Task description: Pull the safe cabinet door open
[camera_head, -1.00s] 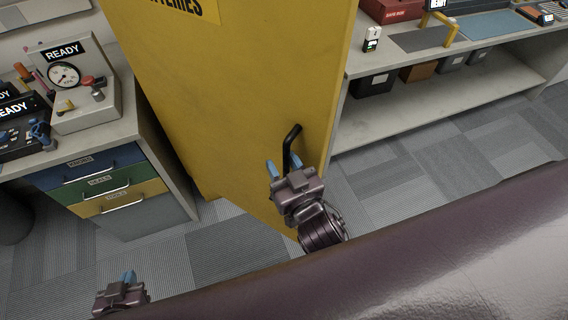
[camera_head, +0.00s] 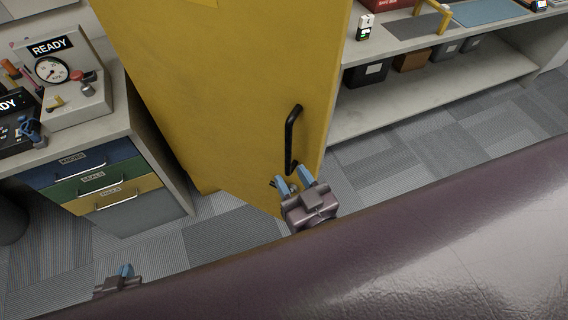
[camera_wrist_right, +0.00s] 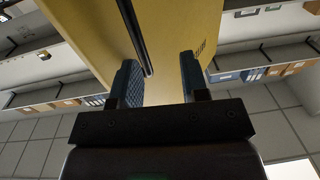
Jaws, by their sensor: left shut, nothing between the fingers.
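The yellow cabinet door (camera_head: 222,95) fills the middle of the head view, with a black bar handle (camera_head: 290,140) near its right edge. My right gripper (camera_head: 296,181) is open at the handle's lower end. In the right wrist view its blue fingers (camera_wrist_right: 158,85) are apart and the handle (camera_wrist_right: 135,35) runs down between their images, nearer the left finger; no grip shows. My left gripper (camera_head: 124,273) is shut and empty, low at the left, away from the door.
A grey bench with a gauge box (camera_head: 65,80) and coloured drawers (camera_head: 95,185) stands left of the door. A workbench with a lower shelf (camera_head: 430,95) holding bins stands to the right. Carpeted floor (camera_head: 400,160) is clear. My own purple body covers the lower right.

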